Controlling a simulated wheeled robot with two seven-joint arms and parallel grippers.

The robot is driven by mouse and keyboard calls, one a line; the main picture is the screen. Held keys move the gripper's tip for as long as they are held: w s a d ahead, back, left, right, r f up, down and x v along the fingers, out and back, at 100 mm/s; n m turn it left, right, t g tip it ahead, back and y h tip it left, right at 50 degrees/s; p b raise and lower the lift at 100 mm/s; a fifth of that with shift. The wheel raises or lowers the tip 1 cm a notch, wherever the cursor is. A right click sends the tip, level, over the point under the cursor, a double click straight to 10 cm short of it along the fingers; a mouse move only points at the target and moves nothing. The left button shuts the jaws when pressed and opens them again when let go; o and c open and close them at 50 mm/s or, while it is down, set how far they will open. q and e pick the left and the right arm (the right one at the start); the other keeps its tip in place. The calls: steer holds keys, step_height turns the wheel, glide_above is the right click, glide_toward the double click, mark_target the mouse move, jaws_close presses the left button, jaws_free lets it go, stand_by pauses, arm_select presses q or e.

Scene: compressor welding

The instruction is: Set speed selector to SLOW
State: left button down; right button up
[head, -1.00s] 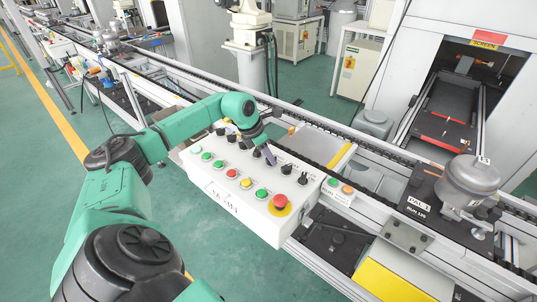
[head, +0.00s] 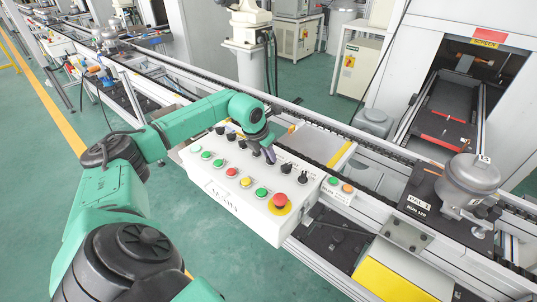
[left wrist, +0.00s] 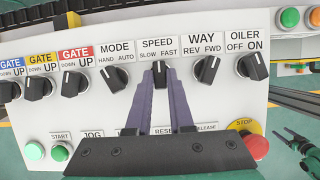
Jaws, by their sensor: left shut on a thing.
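The white control panel (head: 205,178) carries rows of buttons and black selector knobs. In the left wrist view the SPEED selector (left wrist: 159,68) is a black knob under a label with SLOW at left and FAST at right. My left gripper (left wrist: 160,84) has its two purple fingers closed around the sides of this knob. The knob's white mark looks near upright, and its exact angle is hard to tell. In the head view my left gripper (head: 269,155) reaches down onto the panel's upper row and covers the knob.
The MODE knob (left wrist: 116,78) and WAY knob (left wrist: 207,69) stand close on either side of the fingers. A red stop button (head: 280,200) is at the panel's near right corner. A conveyor rail (head: 370,148) runs behind the panel.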

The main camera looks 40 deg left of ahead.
arm_select(q)
steer(key=shift+w+d+r+n+y+b, duration=0.1)
steer(key=shift+n+y+b, duration=0.25)
steer(key=shift+n, duration=0.8)
steer(key=shift+d+r+n+y+b, duration=0.1)
steer(key=shift+n+y, duration=0.45)
steer(key=shift+n, duration=0.6)
steer(key=shift+a, duration=0.1)
steer(key=c, duration=0.8)
jaws_free()
steer(key=shift+f, duration=0.1)
steer(key=shift+r, duration=0.35)
steer(key=b+v, duration=0.2)
steer(key=v, duration=1.2)
